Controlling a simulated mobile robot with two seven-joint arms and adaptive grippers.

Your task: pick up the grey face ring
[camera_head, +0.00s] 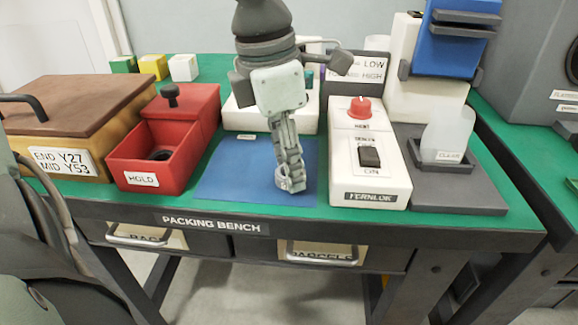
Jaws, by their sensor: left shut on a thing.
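My left gripper (290,184) comes down from the top middle and points at the blue mat (232,178). Its fingers are shut on a small grey thing, the grey face ring (283,184), at the mat's right part. The fingers hide most of the ring, and I cannot tell whether it touches the mat. My right gripper is not in view.
A red HOLD box (192,150) with a dark round thing inside stands left of the mat. A wooden-lidded box (85,165) is farther left. A white sealer (395,187) with a red knob stands right, beside a grey stand (470,195) holding a translucent bag.

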